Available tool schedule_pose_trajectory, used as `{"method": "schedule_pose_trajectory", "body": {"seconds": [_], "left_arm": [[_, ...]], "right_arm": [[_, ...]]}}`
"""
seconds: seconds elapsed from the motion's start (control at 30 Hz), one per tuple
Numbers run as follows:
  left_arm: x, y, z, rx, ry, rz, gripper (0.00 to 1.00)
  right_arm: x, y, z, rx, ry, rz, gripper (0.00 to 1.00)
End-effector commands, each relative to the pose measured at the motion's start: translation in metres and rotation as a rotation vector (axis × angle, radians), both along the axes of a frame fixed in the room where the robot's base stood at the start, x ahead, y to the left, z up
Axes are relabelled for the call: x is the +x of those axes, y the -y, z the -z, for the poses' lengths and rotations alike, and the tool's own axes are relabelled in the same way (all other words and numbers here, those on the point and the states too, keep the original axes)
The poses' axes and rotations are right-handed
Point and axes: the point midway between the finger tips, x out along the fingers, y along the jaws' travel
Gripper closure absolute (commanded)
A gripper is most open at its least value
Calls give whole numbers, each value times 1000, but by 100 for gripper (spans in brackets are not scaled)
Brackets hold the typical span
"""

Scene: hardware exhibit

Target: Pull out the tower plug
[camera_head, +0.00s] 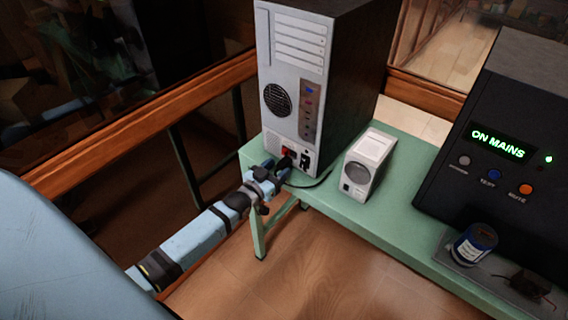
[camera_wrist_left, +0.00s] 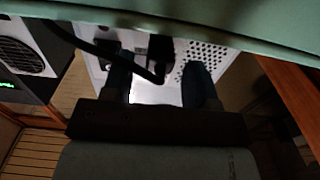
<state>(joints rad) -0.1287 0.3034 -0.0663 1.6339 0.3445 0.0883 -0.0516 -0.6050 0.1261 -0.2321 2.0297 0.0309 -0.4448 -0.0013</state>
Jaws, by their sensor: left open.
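The tower (camera_head: 290,85) stands upright on the green bench, its pale back panel towards me. Low on that panel are a red part and a black plug (camera_head: 285,162) with a dark cable. My left gripper (camera_head: 277,170) is close in front of this low part of the panel, fingers towards it. In the left wrist view the gripper (camera_wrist_left: 158,82) is open, with its dark fingers either side of black connector parts and a cable (camera_wrist_left: 110,55). The light is dim, and I cannot tell whether the fingers touch the plug. My right gripper is out of view.
A small white box (camera_head: 368,160) with a round grille stands right of the tower. A black unit reading "ON MAINS" (camera_head: 500,150) and a dark blue can (camera_head: 474,243) are further right on the green bench (camera_head: 395,225). A wooden rail (camera_head: 140,122) runs at left.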

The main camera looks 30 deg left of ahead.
Motion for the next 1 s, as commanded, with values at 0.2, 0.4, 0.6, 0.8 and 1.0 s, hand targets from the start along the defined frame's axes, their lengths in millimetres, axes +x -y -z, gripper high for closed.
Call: {"method": "schedule_pose_trajectory", "body": {"seconds": [0.2,0.4,0.6,0.8,1.0], "left_arm": [[27,2,0,0,0,1,47],[33,3,0,0,0,1,47],[33,3,0,0,0,1,49],[33,3,0,0,0,1,95],[29,3,-1,0,-2,1,100]], "right_arm": [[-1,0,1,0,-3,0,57],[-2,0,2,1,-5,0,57],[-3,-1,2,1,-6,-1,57],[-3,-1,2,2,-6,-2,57],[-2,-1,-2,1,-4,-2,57]]}}
